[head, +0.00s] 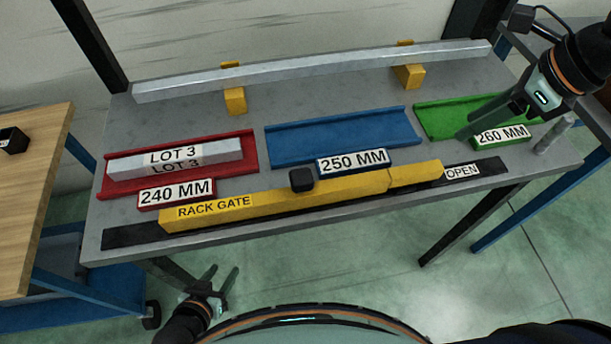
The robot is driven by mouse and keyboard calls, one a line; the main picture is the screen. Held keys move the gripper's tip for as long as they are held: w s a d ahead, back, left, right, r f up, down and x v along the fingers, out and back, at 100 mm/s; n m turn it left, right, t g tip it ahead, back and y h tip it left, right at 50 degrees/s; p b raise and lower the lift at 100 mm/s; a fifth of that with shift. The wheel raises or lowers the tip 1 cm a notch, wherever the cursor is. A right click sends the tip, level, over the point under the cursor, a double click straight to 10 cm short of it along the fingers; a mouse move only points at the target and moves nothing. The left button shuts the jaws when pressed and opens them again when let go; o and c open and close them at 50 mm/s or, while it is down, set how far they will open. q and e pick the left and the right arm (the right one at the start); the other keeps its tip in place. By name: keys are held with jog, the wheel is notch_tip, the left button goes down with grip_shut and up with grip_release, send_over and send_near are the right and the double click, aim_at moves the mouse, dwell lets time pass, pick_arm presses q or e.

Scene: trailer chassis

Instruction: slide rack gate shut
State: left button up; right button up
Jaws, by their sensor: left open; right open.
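The yellow rack gate (345,194) lies along a black rail (130,236) at the table's front edge. A black knob (301,180) stands on the gate near its middle. The rail shows bare at both ends, with an OPEN label (462,172) just right of the gate. My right gripper (468,132) is open, pointing down-left over the green tray (440,117), apart from the gate and knob. My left gripper (221,275) is open and empty, low in front of the table and below the gate's left part.
A red tray (249,151) holds a grey LOT 3 bar (174,160). The blue tray (343,133) is empty. A long metal bar (315,69) lies on yellow supports (235,101) behind. A grey peg (553,136) stands at the table's right end. A wooden bench (32,190) is at left.

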jog(key=a+n+g+y, duration=0.1)
jog(key=a+n, duration=0.2)
jog(key=a+n+g+y+b, duration=0.1)
jog(key=a+n+y, duration=0.1)
jog(key=a+n, duration=0.1)
jog(key=s+a+r+n+g+y+b, duration=0.1)
jog(key=a+n+y, duration=0.1)
jog(key=a+n, duration=0.1)
jog(key=shift+a+g, duration=0.4)
jog(key=shift+a, duration=0.05)
grip_shut()
jog(key=shift+s+a+r+n+y, duration=0.15)
jog(key=shift+a+n, duration=0.1)
jog(key=shift+n, duration=0.2)
jog(key=shift+a+r+n+y, duration=0.15)
jog(key=shift+a+n, duration=0.1)
jog(key=shift+n, duration=0.2)
